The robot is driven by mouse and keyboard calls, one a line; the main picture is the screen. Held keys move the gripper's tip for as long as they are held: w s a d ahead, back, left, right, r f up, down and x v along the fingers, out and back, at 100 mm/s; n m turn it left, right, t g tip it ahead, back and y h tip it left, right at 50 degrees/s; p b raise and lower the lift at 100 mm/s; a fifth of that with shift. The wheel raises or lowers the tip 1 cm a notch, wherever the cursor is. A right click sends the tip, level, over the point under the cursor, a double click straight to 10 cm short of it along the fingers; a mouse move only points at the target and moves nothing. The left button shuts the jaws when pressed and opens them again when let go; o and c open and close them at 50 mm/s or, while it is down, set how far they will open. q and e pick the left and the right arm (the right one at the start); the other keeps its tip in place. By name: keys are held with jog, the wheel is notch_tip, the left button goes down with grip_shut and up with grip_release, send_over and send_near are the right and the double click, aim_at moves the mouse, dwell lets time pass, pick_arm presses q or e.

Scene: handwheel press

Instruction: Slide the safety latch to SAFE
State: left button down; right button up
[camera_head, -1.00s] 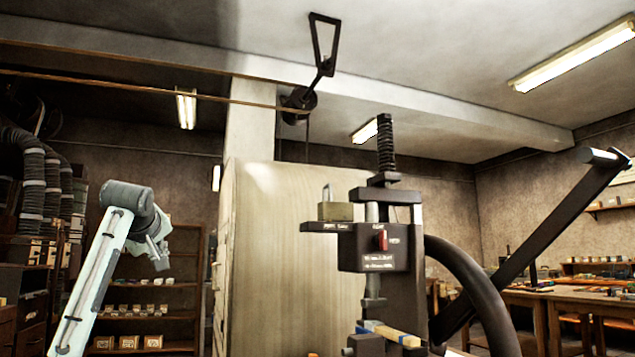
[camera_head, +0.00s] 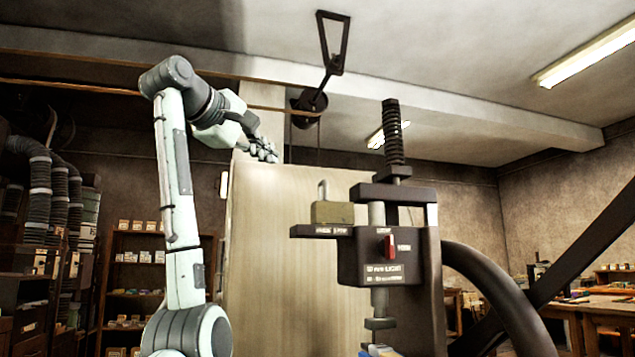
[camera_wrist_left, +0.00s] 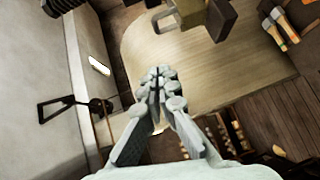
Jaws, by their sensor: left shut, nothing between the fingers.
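The block also shows near the top of the left wrist view (camera_wrist_left: 222,20). My left gripper (camera_head: 268,153) is shut and empty, up and to the left of the block and apart from it. Its closed fingers (camera_wrist_left: 158,78) fill the middle of the wrist view. My right gripper is not in view.
A red switch (camera_head: 390,246) is on the press front. A threaded spindle (camera_head: 393,140) rises above it. A pale panel (camera_head: 270,240) stands behind the block. Shelves (camera_head: 135,262) stand at the left.

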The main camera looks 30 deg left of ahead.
pick_arm(q)
jog(key=p, duration=0.3)
send_over(332, 203)
jog(key=s+a, duration=0.4)
jog(key=shift+w+d+f, duration=0.15)
jog(key=shift+f, duration=0.4)
jog(key=shift+w+d+f, duration=0.1)
jog(key=shift+f, duration=0.4)
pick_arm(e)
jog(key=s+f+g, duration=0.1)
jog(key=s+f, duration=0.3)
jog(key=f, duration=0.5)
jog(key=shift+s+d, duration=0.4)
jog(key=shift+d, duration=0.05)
